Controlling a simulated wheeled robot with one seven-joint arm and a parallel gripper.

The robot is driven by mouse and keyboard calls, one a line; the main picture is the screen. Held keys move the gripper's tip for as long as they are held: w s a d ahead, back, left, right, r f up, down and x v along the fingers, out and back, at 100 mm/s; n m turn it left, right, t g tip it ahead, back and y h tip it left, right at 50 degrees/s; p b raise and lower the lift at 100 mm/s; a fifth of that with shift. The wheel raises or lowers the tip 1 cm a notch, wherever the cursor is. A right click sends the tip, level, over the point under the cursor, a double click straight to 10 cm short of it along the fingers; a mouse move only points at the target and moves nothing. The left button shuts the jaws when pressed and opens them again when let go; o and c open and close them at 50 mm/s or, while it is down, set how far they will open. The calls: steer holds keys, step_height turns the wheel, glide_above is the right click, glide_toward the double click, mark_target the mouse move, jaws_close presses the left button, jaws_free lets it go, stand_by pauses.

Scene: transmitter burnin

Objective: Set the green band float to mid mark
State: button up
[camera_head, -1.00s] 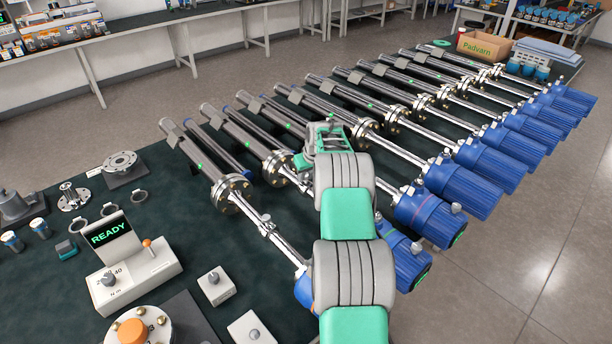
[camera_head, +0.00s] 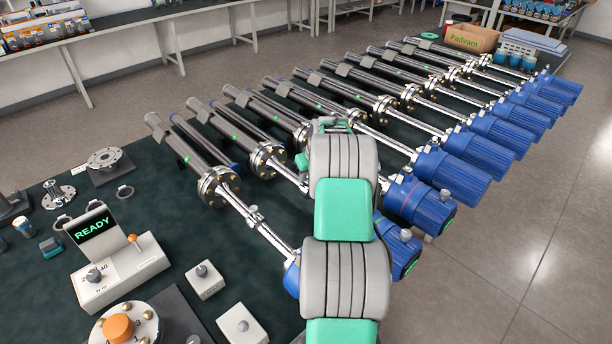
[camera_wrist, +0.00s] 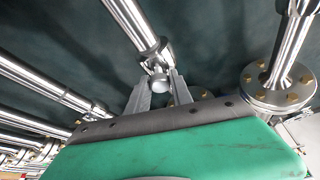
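Several long metal transmitters lie side by side on the dark table, each with a steel tube (camera_head: 172,140), a flange, a thin rod (camera_head: 245,212) and a blue head (camera_head: 450,175). Small green marks show on some tubes. I cannot tell which part is the green band float, nor make out a mid mark. My gripper is hidden behind my arm in the head view. In the wrist view my gripper (camera_wrist: 158,84) has its two grey fingers apart, on either side of the rounded end (camera_wrist: 160,84) of a bright metal rod. Contact is not clear.
A console reading READY (camera_head: 93,227) stands at the left. Small switch boxes (camera_head: 204,280) and an orange-knobbed round fixture (camera_head: 118,328) are near the front. A loose flange (camera_head: 104,158) lies at the back left. A cardboard box (camera_head: 474,38) stands at the far right.

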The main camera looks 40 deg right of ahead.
steer(key=o, duration=0.4)
steer(key=b+v, duration=0.1)
steer(key=v, duration=0.6)
steer(key=shift+s+r+b, duration=0.2)
steer(key=shift+r+b, duration=0.15)
